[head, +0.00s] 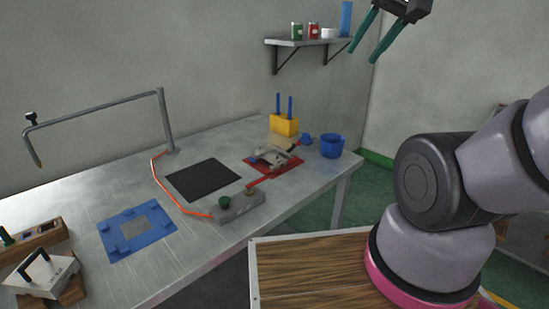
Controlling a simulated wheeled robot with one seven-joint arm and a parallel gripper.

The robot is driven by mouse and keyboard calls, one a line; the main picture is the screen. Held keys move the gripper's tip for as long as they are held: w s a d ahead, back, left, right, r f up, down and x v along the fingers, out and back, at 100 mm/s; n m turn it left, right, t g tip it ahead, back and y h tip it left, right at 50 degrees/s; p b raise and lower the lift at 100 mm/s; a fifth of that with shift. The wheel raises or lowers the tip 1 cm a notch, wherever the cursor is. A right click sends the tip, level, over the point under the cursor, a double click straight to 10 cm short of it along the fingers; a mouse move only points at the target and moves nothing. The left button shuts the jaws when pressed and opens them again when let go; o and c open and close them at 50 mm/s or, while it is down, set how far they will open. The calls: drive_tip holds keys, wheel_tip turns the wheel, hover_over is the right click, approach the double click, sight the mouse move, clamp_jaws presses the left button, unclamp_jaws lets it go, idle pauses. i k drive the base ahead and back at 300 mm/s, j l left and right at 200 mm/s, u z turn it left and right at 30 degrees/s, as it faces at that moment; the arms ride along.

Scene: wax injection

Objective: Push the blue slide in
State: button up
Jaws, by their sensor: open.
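My gripper (363,54) is at the top of the head view, high above the bench, with its two teal fingers apart and nothing between them. A flat blue frame (155,238) with small raised blue blocks around a square opening lies on the left part of the metal table. A small blue piece (306,139) sits at the far right of the table, beside a yellow block (284,125) with two upright blue pins. I cannot tell which blue part is the slide. My gripper is far from all of them.
A metal table (100,200) carries a black mat (203,179), a grey control box (238,207), a red plate (288,167) with a metal device, and a blue cup (331,146). A bent metal arm (95,110) overhangs the left. A wall shelf (310,42) holds cans.

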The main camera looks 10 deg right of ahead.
sight(253, 160)
drive_tip(key=i+l+u, duration=0.1)
drive_tip(key=u, duration=0.3)
drive_tip(key=l+u, duration=0.15)
drive_tip(key=u, duration=0.2)
drive_tip(key=l+u, duration=0.2)
drive_tip(key=u, duration=0.2)
drive_tip(key=i, duration=0.05)
